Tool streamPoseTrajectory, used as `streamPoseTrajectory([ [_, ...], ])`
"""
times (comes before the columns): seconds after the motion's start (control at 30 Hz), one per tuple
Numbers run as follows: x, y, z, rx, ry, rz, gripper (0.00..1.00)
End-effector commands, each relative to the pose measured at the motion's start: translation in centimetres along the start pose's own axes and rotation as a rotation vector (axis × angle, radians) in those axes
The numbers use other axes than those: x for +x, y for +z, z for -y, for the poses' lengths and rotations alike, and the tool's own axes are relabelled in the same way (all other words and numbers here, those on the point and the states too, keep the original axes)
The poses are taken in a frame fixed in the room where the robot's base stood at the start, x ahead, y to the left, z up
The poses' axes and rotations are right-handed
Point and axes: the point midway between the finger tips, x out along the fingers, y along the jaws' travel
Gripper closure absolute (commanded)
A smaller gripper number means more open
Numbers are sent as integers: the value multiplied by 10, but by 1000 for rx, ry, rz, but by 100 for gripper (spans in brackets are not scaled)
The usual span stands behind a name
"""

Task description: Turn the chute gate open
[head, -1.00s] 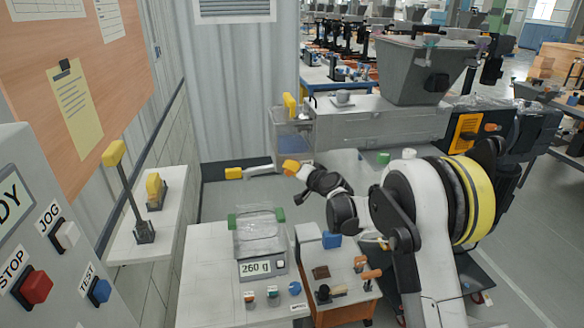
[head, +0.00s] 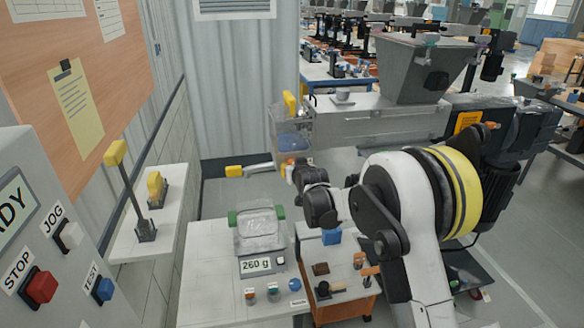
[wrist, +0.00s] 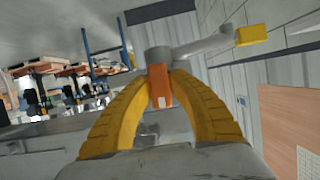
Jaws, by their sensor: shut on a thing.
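A grey lever with a yellow end (head: 234,171) sticks out to the left just below the clear chute box (head: 292,138) in the head view. In the wrist view its grey arm (wrist: 205,44) runs from a round grey hub to the yellow end (wrist: 252,35) at upper right. My gripper (wrist: 162,80) has its yellow fingers closed around an orange block (wrist: 161,92) just below that hub. In the head view my gripper (head: 288,170) is at the lever's right end, below the chute. Its fingertips are small and partly hidden there.
A grey feeder with a hopper (head: 420,68) stands behind my arm, with an upright yellow handle (head: 289,103) at its left end. A scale (head: 258,240) reading 260 g is on the table below. A control panel (head: 50,250) stands at left.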

Motion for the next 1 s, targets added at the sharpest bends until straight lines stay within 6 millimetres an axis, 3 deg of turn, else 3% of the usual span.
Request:
streamPoseTrajectory([
  [0.63, 0, -1, 0, -45, 18, -2, 100],
  [0.67, 0, -1, 0, -45, 18, -2, 72],
  [0.7, 0, -1, 0, -45, 18, -2, 60],
  [0.73, 0, -1, 0, -45, 18, -2, 56],
  [1.0, 0, 0, 0, -44, 19, -1, 56],
])
